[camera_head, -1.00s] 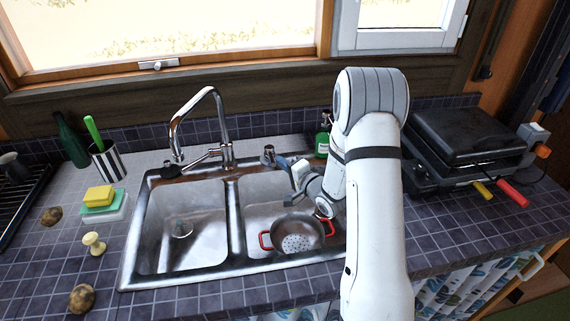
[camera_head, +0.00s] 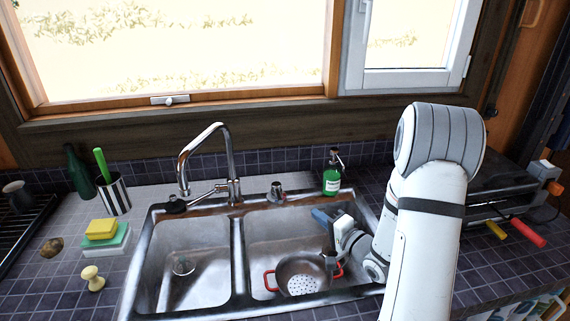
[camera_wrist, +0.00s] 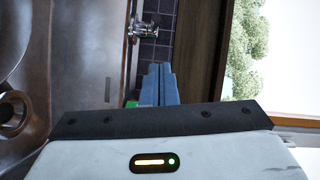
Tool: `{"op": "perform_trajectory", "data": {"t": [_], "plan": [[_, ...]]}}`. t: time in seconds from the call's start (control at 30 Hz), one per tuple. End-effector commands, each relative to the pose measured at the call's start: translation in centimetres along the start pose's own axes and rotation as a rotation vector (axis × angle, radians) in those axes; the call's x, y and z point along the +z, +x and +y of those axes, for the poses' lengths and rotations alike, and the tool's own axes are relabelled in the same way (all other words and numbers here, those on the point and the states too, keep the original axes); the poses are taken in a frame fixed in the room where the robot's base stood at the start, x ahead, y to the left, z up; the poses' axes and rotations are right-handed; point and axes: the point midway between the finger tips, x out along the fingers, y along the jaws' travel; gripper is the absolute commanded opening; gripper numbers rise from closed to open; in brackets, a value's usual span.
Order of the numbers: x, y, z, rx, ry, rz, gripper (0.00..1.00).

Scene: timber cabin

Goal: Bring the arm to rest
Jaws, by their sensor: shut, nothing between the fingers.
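My arm reaches in from the lower right in the head view, bent at a large grey-banded joint. My gripper (camera_head: 322,217) is over the right basin of the metal sink (camera_head: 240,255), near its back right part. In the wrist view its blue fingers (camera_wrist: 160,84) are together with nothing between them. A colander (camera_head: 303,274) with red handles sits in the right basin, below and in front of my gripper. My forearm hides part of the counter and the grill at the right.
A faucet (camera_head: 229,165) and a green soap bottle (camera_head: 332,172) stand behind the sink. Left are a striped cup (camera_head: 115,196), sponges (camera_head: 103,230), a potato (camera_head: 51,247) and a cream knob-shaped thing (camera_head: 93,278). A dark grill (camera_head: 505,172) stands at the right. The window is behind.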

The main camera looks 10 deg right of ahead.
Motion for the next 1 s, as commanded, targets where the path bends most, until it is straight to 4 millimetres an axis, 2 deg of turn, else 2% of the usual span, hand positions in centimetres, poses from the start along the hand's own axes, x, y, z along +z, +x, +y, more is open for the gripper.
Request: {"op": "perform_trajectory", "data": {"t": [0.13, 0.33, 0.47, 0.6, 0.77, 0.87, 1.0], "plan": [[-0.3, 0.3, -0.4, 0.042, -0.062, 0.014, 0.00], [-1.9, 0.6, -1.7, 0.306, -0.367, 0.078, 0.00], [-2.6, -0.7, -2.9, 0.508, -0.545, 0.097, 0.00], [-2.5, -3.1, -4.5, 0.718, -0.684, 0.076, 0.00], [-0.7, -6.9, -6.4, 0.930, -0.781, -0.018, 0.00], [1.5, -9.6, -7.6, 1.035, -0.813, -0.119, 0.00], [5.5, -13.6, -9.3, 1.133, -0.834, -0.307, 0.00]]}}
